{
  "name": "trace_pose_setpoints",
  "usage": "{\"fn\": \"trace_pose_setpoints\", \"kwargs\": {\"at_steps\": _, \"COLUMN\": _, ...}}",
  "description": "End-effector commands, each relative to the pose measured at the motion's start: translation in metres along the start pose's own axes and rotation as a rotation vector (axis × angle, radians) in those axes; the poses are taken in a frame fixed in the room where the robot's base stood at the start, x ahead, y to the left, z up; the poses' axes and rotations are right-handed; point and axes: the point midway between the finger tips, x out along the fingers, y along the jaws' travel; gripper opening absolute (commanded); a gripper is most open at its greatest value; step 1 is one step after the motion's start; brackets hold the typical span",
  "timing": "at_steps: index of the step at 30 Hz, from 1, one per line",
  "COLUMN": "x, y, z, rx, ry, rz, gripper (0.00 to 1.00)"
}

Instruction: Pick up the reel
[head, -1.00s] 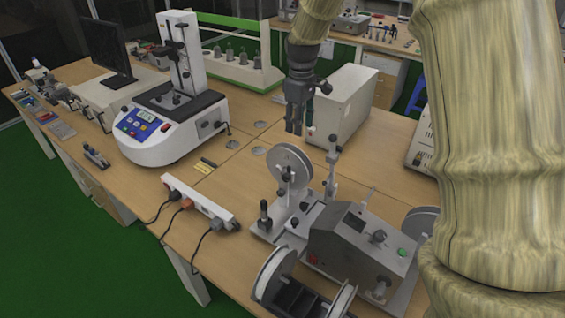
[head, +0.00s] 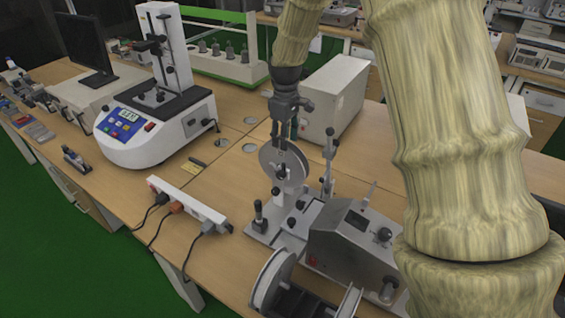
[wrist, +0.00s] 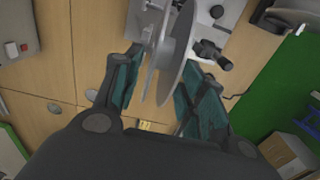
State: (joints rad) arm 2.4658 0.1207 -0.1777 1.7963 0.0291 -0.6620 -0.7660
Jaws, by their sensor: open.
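A light grey reel (head: 269,162) stands upright on the grey winding machine (head: 345,247) on the wooden table. In the wrist view the reel (wrist: 180,58) is seen nearly edge-on, its flanges lying between my fingers. My gripper (head: 283,145) points down over the reel's top, with a finger in front of its face in the head view. In the wrist view my gripper (wrist: 158,98) is open, one finger on each side of the reel. I cannot tell whether either finger touches it.
A second reel (head: 272,280) is at the front of the machine. A thin post (head: 328,165) stands right of my gripper. A power strip (head: 187,202) lies to the left, a blue-and-white tester (head: 150,130) further left, and a white box (head: 333,95) behind.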

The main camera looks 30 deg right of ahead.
Motion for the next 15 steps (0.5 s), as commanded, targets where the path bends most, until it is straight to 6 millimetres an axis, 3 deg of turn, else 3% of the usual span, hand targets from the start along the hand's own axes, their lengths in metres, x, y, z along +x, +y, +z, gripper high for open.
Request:
{"fn": "trace_pose_setpoints", "kwargs": {"at_steps": 7, "x": 0.009, "y": -0.002, "z": -0.002, "rx": -0.001, "ry": -0.001, "rz": 0.0, "gripper": 0.41}}
{"fn": "trace_pose_setpoints", "kwargs": {"at_steps": 15, "x": 0.038, "y": -0.005, "z": -0.003, "rx": -0.003, "ry": -0.002, "rz": -0.001, "gripper": 0.41}}
